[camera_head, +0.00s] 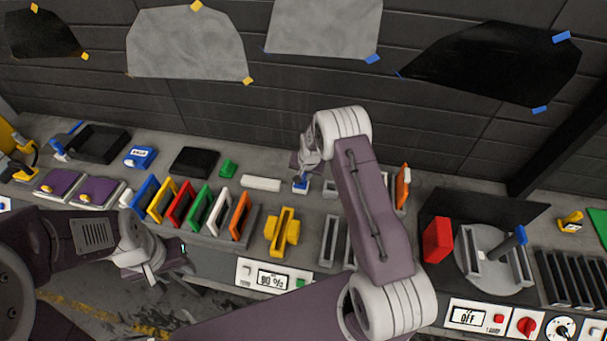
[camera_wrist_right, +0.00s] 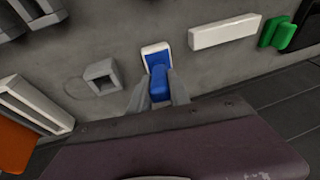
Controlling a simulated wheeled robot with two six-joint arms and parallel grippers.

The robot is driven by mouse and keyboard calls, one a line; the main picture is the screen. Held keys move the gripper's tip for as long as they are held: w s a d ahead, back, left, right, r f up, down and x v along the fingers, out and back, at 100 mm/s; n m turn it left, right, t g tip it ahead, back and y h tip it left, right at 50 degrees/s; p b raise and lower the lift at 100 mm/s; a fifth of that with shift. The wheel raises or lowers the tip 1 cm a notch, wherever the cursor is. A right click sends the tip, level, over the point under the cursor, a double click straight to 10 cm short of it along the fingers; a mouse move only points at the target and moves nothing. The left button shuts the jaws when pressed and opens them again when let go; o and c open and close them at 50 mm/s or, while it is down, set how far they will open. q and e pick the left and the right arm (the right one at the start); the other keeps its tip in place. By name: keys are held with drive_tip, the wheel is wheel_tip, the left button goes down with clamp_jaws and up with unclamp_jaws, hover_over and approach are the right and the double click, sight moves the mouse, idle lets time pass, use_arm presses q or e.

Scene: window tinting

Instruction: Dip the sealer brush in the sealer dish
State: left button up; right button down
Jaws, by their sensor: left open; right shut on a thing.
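The sealer dish is a small white square dish with a blue inside (camera_wrist_right: 149,50), standing on the bench; it also shows in the head view (camera_head: 301,188). My right gripper (camera_wrist_right: 158,96) is shut on the blue sealer brush (camera_wrist_right: 159,84). The brush's far end overlaps the near part of the dish in the wrist view; whether it touches the blue inside I cannot tell. In the head view my right gripper (camera_head: 301,172) is right above the dish and mostly hides the brush. My left gripper (camera_head: 180,258) is open and empty, low by the bench's front edge.
A grey square holder (camera_wrist_right: 101,77) stands beside the dish. A white bar (camera_head: 261,183) and a green block (camera_head: 228,169) lie to its left. A rack of coloured frames (camera_head: 205,208) and a yellow tool (camera_head: 284,232) stand in front. The wall rises close behind.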

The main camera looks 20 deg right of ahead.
drive_tip(key=shift+r+p, duration=2.25)
drive_tip(key=shift+r, duration=1.25)
drive_tip(key=shift+f, duration=0.1)
